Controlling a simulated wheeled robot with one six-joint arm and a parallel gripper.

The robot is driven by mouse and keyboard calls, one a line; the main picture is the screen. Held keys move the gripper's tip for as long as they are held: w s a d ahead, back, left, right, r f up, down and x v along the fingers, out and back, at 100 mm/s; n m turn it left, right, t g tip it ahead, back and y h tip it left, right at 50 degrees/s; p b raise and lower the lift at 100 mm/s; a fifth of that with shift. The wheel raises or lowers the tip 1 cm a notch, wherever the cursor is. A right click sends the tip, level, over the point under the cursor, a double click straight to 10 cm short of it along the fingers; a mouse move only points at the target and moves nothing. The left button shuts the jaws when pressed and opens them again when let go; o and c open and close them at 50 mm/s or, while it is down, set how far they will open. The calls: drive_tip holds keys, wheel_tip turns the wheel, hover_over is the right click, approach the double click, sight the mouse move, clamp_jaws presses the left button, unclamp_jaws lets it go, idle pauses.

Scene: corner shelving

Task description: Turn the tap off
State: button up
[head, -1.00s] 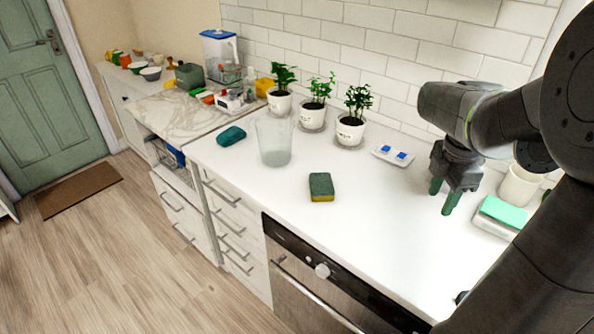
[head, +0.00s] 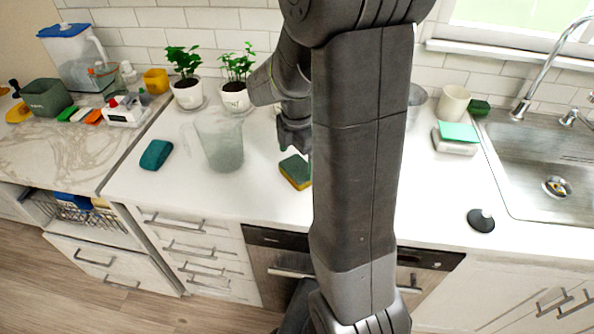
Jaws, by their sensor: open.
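The chrome tap (head: 541,68) stands behind the steel sink (head: 515,165) at the right, its curved spout running off the right side of the picture. A small chrome handle (head: 569,117) is at its right, and another part lies at the picture edge. No water stream shows in view, but the spout's end is out of frame. My gripper (head: 295,145) is left of centre above the counter, near the green and yellow sponge (head: 296,172) and far from the tap. It is open, partly hidden by my arm, and I see nothing held.
A black stopper (head: 480,220) lies left of the sink. The front counter between is clear.

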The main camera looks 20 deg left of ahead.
sight(298, 168)
wheel_tip(298, 168, down, 4)
drive_tip(key=shift+w+f, duration=0.1)
drive_tip(key=c, duration=0.9)
drive_tip(key=shift+o, duration=0.2)
